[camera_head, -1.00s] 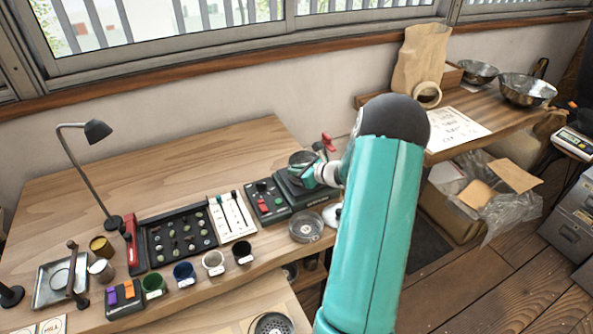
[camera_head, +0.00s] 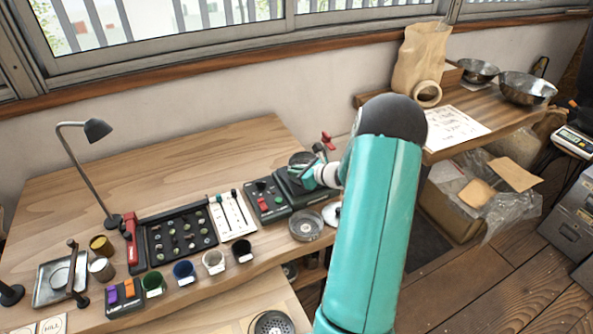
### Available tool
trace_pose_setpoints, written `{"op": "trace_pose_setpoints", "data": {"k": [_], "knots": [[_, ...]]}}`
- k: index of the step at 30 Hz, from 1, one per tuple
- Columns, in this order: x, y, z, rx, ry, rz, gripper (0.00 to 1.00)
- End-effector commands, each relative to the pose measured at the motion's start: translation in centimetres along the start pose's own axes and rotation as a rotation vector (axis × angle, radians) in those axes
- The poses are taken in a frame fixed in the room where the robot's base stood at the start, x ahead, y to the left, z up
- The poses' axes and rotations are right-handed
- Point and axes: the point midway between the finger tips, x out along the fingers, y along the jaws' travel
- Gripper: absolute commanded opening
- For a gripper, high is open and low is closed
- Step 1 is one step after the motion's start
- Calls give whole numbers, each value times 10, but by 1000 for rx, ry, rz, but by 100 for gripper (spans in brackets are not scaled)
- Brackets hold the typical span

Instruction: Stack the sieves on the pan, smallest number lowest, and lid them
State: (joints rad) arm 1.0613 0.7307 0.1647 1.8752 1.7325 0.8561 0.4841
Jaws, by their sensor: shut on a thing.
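My gripper (camera_head: 318,172) is at the dark green machine (camera_head: 315,195) right of the table's middle, partly hidden by my teal arm. It is shut on a dark round sieve (camera_head: 300,160) at or just above the machine's top; whether they touch I cannot tell. A metallic round sieve or pan (camera_head: 306,225) lies on the table in front of the machine. A pale round disc (camera_head: 331,214), perhaps the lid, lies to its right, partly behind my arm. Another round piece with a perforated face (camera_head: 272,324) sits at the bottom edge. No sieve numbers are readable.
A control box with red and green buttons (camera_head: 266,199), a white slider panel (camera_head: 231,217) and a black tray of beans (camera_head: 180,241) stand left of the machine. Several small cups line the front edge. A desk lamp (camera_head: 98,131) stands at the left. The back of the table is clear.

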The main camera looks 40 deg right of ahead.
Motion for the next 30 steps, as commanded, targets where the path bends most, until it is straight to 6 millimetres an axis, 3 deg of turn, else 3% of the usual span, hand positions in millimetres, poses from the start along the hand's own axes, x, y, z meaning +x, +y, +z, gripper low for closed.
{"op": "trace_pose_setpoints", "data": {"k": [30], "knots": [[-7, -1, 15, -1, 0, 0, 0]]}}
